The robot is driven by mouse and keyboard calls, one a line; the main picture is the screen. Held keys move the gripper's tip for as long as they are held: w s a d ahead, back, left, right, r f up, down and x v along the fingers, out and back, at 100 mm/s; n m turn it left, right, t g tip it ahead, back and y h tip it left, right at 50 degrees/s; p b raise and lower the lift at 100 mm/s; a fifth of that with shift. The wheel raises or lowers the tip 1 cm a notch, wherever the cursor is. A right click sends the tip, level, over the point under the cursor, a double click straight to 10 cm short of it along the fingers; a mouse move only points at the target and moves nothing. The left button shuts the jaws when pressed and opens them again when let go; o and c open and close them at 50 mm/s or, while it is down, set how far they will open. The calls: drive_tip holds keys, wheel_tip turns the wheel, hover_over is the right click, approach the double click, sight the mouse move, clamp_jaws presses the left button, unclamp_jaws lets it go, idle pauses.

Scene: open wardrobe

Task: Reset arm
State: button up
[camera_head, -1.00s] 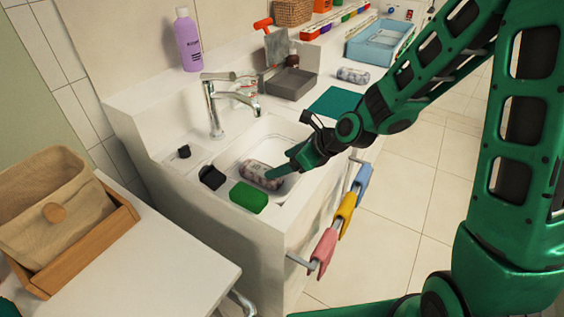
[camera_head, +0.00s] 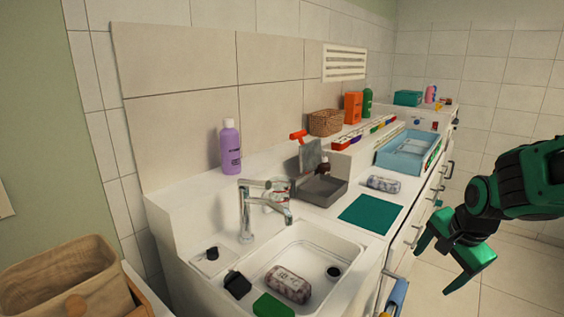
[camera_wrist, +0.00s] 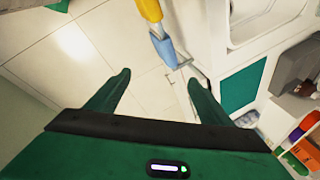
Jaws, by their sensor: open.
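My gripper (camera_head: 446,262) is at the right of the head view, in the air over the floor in front of the counter. Its green fingers are spread and nothing is between them. In the wrist view my gripper (camera_wrist: 158,82) also shows two fingers wide apart, with floor tiles and the counter front below. A patterned cylindrical bottle or can (camera_head: 288,285) lies in the sink basin (camera_head: 318,247), apart from my gripper. My arm comes in from the right edge.
A green sponge (camera_head: 272,305) and a black item (camera_head: 237,284) are near the sink's front left. A teal mat (camera_head: 370,214), grey tray (camera_head: 318,190), second cylinder (camera_head: 383,184) and blue bin (camera_head: 405,153) are on the counter. Cloths hang on the front rail. Floor at right is clear.

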drive_tip(key=s+d+r+n+g, duration=0.1)
drive_tip(key=s+d+n+g, duration=0.1)
drive_tip(key=s, duration=0.9)
drive_tip(key=s+d+r+n+g, duration=0.1)
drive_tip(key=s+n, duration=0.4)
drive_tip(key=s, duration=0.7)
drive_tip(key=shift+d+r+g, duration=0.15)
drive_tip(key=shift+d+g, duration=0.55)
drive_tip(key=shift+d, duration=0.45)
drive_tip(key=shift+w+f, duration=0.25)
drive_tip(key=shift+w, duration=0.4)
